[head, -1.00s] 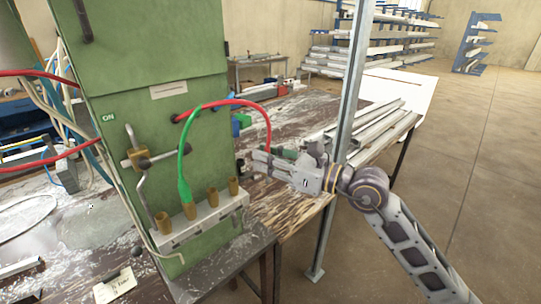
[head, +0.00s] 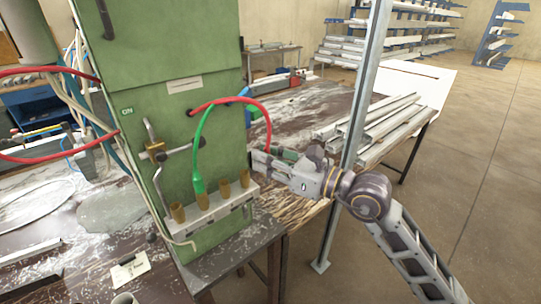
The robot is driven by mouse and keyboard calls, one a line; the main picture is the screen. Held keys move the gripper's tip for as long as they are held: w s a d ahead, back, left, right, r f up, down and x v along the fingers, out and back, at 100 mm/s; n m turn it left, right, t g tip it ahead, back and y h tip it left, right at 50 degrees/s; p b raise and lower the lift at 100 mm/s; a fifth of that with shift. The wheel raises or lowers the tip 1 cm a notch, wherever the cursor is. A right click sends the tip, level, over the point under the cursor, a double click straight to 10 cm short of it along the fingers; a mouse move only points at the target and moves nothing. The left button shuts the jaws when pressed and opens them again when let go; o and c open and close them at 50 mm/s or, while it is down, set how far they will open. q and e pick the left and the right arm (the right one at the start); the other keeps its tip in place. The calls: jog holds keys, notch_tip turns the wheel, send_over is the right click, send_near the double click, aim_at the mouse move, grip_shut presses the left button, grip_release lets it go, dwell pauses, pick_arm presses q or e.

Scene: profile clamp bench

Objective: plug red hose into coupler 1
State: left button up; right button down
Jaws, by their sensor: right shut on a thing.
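The red hose (head: 243,98) comes out of the green cabinet's front and arcs right and down to my right gripper (head: 262,161). That gripper is shut on the red hose near its end; the held end is mostly hidden by the fingers. A pale coupler block (head: 215,213) on the cabinet's lower front carries a row of brass couplers, such as the leftmost (head: 177,213) and the rightmost (head: 244,178). A green hose (head: 196,150) ends in the second coupler from the left. My right gripper is right of the block and above it, apart from the couplers. Coupler numbers are not readable. My left gripper is not in view.
The green cabinet (head: 205,50) stands on the bench, with a bent metal handle (head: 155,152) left of the green hose. A steel post (head: 350,150) rises just behind my right arm. Metal profiles (head: 375,118) lie on the table behind. A small card (head: 130,268) lies front left.

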pick_arm(q)
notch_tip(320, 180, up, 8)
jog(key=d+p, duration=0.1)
jog(key=p, duration=0.6)
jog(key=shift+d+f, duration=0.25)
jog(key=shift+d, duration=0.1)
pick_arm(e)
jog(key=s+a, duration=1.2)
jog(key=a, duration=0.4)
jog(key=shift+r, duration=0.25)
dwell(2.4)
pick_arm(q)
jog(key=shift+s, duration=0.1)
pick_arm(e)
jog(key=shift+w+a, duration=0.1)
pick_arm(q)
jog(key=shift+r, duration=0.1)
pick_arm(e)
jog(key=shift+w+a, duration=0.1)
jog(key=shift+w, duration=0.05)
pick_arm(q)
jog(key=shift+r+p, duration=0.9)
jog(key=shift+p, duration=0.3)
pick_arm(e)
jog(key=shift+w+a, duration=0.8)
jog(key=shift+w, duration=0.3)
jog(key=shift+w+a, duration=0.75)
jog(key=shift+w, duration=0.3)
